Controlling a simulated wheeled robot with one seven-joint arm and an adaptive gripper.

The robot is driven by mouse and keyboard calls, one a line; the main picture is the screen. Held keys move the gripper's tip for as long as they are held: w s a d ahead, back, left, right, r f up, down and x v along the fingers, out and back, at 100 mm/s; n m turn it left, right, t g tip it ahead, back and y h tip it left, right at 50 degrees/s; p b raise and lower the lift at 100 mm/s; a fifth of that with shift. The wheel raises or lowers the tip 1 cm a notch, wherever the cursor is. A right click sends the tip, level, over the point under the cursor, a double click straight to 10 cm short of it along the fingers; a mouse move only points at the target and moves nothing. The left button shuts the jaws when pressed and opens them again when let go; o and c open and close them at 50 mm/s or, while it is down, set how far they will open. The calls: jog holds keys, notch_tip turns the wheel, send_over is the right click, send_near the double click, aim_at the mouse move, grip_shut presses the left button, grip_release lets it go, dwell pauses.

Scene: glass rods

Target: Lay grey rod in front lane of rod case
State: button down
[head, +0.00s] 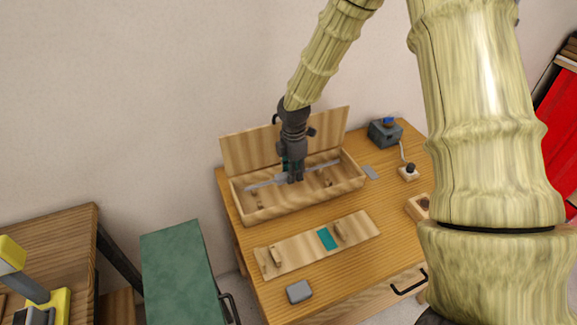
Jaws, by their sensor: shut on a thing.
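The rod case (310,200) is a long, light wooden box at the back of the wooden table, with its lid (248,153) standing open behind it. The grey rod (322,166) lies lengthwise over the case's inside, running from the left end towards the right end. My gripper (291,180) points down at the case and is shut on the grey rod near its middle, hiding that part. Small wooden supports show inside the case, below the rod. I cannot tell whether the rod touches them or hangs above, nor which lane it is over.
A wooden board (300,257) with small cradles and a teal patch lies in front of the case. A grey block (299,292) sits at the table's front left. A dark device (385,133), a black-knobbed piece (409,172) and a small wooden block (419,207) stand at right.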

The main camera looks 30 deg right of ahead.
jog(key=shift+s+f+b, duration=0.3)
jog(key=shift+s+b, duration=0.1)
jog(key=f+b, duration=0.1)
jog(key=w+f, duration=0.1)
jog(key=f, duration=0.1)
jog(key=shift+b, duration=0.4)
jog(key=shift+s+f+b, duration=0.3)
jog(key=shift+f+b, duration=0.6)
jog(key=shift+b, duration=0.05)
jog(key=shift+w+f, duration=0.2)
jog(key=shift+f, duration=0.6)
jog(key=shift+s, duration=0.15)
